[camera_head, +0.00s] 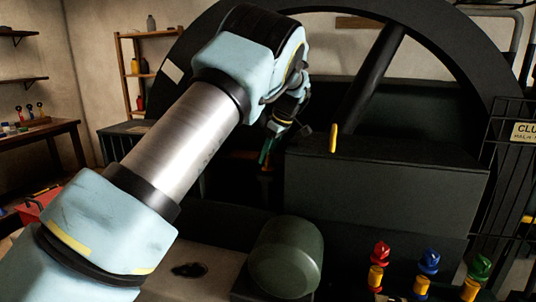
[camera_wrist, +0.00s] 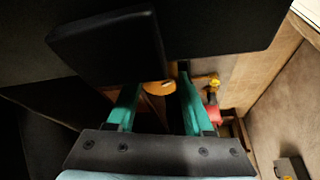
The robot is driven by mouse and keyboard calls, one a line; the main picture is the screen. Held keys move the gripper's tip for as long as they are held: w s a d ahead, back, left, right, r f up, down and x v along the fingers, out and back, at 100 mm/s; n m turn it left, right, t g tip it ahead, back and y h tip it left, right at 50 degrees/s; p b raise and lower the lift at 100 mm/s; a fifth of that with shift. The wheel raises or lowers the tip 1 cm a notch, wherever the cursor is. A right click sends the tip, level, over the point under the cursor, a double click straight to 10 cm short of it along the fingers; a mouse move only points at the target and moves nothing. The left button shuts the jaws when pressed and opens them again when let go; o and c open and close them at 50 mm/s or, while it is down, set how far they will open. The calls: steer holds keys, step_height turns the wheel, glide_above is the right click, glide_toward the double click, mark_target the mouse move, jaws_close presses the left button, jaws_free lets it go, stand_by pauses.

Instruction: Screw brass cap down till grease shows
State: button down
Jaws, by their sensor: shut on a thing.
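My gripper (camera_wrist: 158,97) has its two green fingers on either side of a small brass-toned round piece, which looks like the brass cap (camera_wrist: 158,88). It is shut on it. A dark block hides part of the scene beyond the fingertips. In the head view my gripper (camera_head: 267,152) is small and dim, beside the left end of a dark machine housing (camera_head: 390,185); the cap cannot be made out there. I cannot see any grease.
A large dark wheel (camera_head: 205,50) rises behind the housing. A green rounded cylinder (camera_head: 286,258) stands in front. Red (camera_head: 380,252), blue (camera_head: 428,262) and green (camera_head: 479,268) fittings stand at lower right. A wire guard (camera_head: 508,185) borders the right. Shelving (camera_head: 122,75) is behind.

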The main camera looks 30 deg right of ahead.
steer(key=shift+c, duration=1.5)
jaws_free()
steer(key=b+v, duration=0.2)
steer(key=v, duration=0.8)
steer(key=shift+r+b, duration=0.35)
steer(key=shift+b, duration=0.05)
